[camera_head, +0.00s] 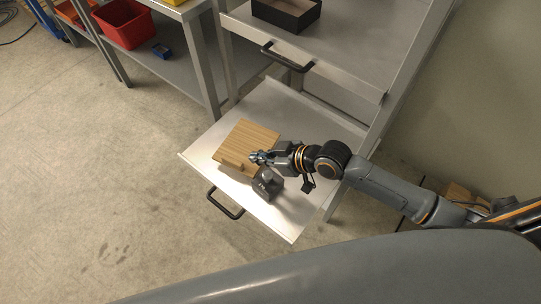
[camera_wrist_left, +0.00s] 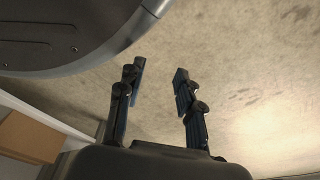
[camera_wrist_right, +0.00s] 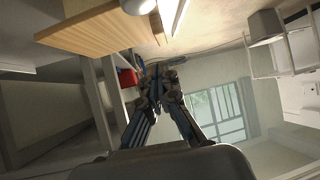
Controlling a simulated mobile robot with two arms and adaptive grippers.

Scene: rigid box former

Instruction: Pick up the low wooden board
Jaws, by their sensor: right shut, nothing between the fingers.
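My left gripper (camera_wrist_left: 160,70) is open and empty over bare floor in the left wrist view, outside the head view.
A dark grey object with a round knob (camera_head: 267,185) stands close to the board, under my right gripper. The metal shelf (camera_head: 290,222) has bare room at its near corner. A higher shelf holds a black box (camera_head: 286,14). A red bin (camera_head: 123,24) is at the upper left.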

